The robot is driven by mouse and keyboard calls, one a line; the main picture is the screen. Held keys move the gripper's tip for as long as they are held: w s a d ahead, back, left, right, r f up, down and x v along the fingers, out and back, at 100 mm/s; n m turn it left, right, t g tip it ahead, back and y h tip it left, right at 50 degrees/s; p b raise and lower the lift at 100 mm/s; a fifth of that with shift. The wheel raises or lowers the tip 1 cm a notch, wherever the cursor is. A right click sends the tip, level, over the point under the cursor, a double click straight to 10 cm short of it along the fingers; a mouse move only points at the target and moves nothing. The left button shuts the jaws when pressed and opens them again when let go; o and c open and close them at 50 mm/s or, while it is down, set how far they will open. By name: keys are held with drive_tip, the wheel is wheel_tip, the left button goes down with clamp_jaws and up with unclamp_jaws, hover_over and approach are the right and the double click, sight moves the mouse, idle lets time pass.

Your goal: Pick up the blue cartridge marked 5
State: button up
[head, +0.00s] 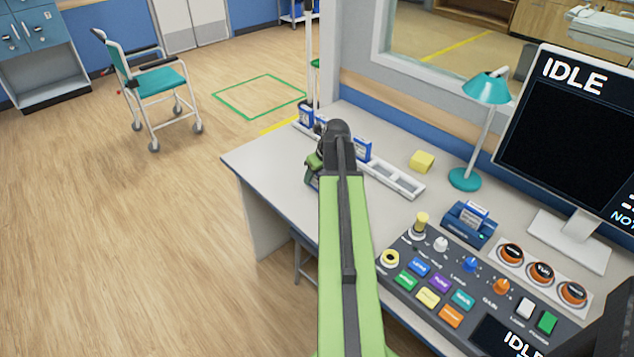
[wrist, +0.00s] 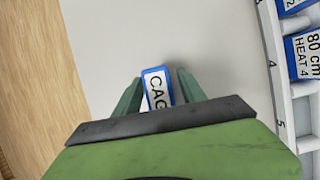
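My gripper (wrist: 160,82) is low over the desk, left of the cartridge rack. A blue cartridge with a white label (wrist: 157,88) reading "CAG" lies between its fingertips; the rest of the label and any number are hidden by my gripper. A narrow gap seems to show on the cartridge's right side, so I cannot tell whether the fingers grip it. In the head view my gripper (head: 314,166) is partly hidden by my arm. The rack (head: 403,184) has its slot marked 5 (wrist: 300,112) empty in the wrist view.
A blue cartridge marked "80 cm HEAT 4" (wrist: 304,52) stands in the rack. A yellow block (head: 422,161), a teal lamp (head: 466,180), a blue reader holding a cartridge (head: 470,225), and a button console (head: 440,270) are to the right. Bare desk (head: 262,158) lies left.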

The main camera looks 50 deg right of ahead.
clamp_jaws()
wheel_tip(320, 180, up, 10)
drive_tip(key=p, duration=1)
drive_tip(key=shift+r, duration=0.15)
